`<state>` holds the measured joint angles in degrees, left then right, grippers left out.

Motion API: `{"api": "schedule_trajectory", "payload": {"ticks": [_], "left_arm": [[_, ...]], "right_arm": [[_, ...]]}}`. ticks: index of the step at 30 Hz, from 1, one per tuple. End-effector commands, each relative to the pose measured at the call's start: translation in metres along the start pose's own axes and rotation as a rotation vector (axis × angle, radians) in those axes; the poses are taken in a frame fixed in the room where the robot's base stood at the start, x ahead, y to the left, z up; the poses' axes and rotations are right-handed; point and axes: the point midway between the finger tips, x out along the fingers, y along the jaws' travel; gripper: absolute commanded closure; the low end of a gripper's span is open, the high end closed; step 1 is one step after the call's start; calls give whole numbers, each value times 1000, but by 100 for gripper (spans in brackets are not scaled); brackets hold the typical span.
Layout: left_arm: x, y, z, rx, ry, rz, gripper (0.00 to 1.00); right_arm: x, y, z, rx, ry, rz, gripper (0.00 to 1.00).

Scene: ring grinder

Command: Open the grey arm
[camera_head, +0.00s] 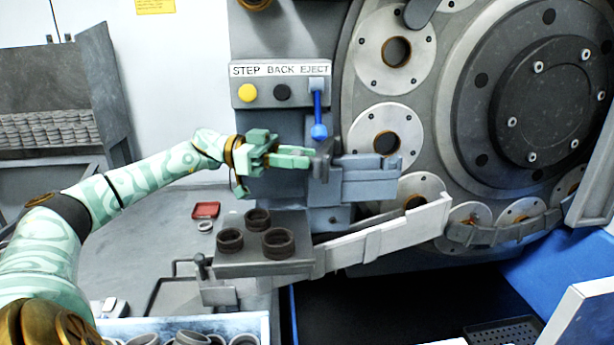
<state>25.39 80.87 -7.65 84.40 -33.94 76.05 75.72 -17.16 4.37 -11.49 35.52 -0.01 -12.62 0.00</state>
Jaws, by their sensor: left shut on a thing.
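The grey arm (372,180) is a blocky grey piece at the middle of the head view, lying sideways in front of the round machine face. A dark handle (323,160) stands at its left end. My left gripper (310,159) reaches in from the left and is shut on this dark handle. The fingers hide part of the handle. My right gripper is not in view.
A panel (281,85) marked STEP, BACK, EJECT has a blue lever (319,112) just above my gripper. Below, a grey block (265,258) carries dark rings. A pale rail (385,238) runs right. A tray (262,325) of rings is at the front.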

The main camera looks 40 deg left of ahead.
Motion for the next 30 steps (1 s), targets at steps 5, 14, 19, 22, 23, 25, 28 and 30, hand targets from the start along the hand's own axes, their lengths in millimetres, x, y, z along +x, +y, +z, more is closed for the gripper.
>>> {"api": "schedule_trajectory", "payload": {"ticks": [5, 14, 19, 22, 23, 25, 28, 30], "left_arm": [[-1, 0, 0, -2, -5, 2, 100], [-1, 0, 0, -2, -4, 1, 51], [-1, 0, 0, -2, -3, 1, 51], [-4, 0, 0, -3, -4, 0, 51], [-7, 0, 0, -4, -5, -1, 51], [-16, 0, -1, -6, -5, -1, 51], [-36, 0, -4, -6, -6, -3, 51], [-56, 0, -5, -4, -7, -4, 51]], "right_arm": [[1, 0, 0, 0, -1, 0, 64], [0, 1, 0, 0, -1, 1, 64], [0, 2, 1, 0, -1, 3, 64], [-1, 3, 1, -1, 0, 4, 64], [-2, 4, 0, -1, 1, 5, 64], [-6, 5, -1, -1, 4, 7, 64], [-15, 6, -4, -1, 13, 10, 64], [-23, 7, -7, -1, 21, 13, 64]]}}
